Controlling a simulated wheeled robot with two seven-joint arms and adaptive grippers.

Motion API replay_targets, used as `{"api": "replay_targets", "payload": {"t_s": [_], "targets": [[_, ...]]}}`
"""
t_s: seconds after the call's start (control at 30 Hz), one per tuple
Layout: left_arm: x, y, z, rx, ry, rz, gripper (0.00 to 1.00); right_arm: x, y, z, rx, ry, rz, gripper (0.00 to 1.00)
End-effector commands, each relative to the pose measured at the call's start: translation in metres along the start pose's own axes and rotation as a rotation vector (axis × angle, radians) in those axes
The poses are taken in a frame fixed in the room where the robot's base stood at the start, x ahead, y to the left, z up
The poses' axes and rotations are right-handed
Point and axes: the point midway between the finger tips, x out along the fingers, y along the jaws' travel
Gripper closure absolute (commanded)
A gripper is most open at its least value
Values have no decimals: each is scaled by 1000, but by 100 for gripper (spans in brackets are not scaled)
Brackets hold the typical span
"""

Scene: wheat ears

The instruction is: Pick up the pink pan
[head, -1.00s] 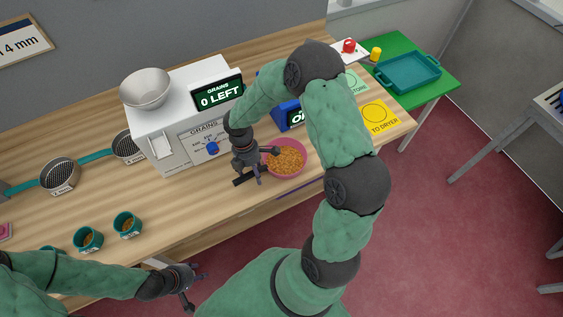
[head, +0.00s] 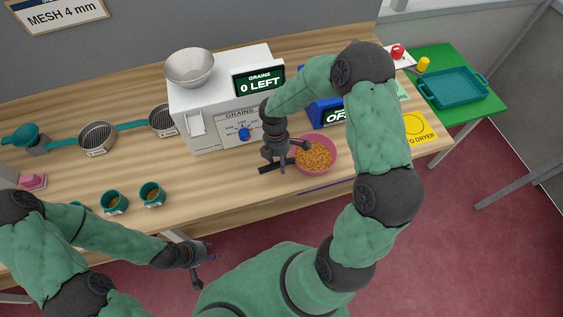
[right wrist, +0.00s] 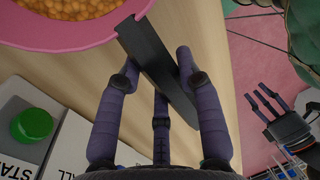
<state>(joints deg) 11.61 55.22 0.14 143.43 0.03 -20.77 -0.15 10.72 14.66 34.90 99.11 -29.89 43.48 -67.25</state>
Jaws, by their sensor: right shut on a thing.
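The pink pan (head: 334,158), full of orange-brown grains, sits on the wooden table in front of the blue device. Its dark handle (right wrist: 160,65) juts out between my right gripper's fingers in the right wrist view, and the pan's pink rim (right wrist: 75,42) shows at the top left. My right gripper (head: 280,165) is shut on this handle, left of the bowl in the head view. I cannot tell any gap under the pan. My left gripper (head: 208,254) is empty in front of the table edge, its fingers spread; it also shows in the right wrist view (right wrist: 265,103).
The white grain counter (head: 225,105) reads "0 LEFT" behind the pan. A blue device (head: 322,108) and a yellow "TO DRYER" mat (head: 420,127) lie right of it. Small green cups (head: 152,194) and sieves (head: 97,138) are left. A teal tray (head: 455,88) stands on the green table.

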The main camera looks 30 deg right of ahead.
Motion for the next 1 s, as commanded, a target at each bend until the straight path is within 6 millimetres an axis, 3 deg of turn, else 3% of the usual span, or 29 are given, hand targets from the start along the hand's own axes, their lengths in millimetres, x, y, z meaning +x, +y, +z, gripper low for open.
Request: {"api": "replay_targets", "payload": {"t_s": [0.27,1.0], "targets": [[-3,1,0,0,0,0,60,-23,-4,0,0,-1,3,100],[-9,3,0,0,0,0,60,-81,-42,-54,-3,0,2,100]]}}
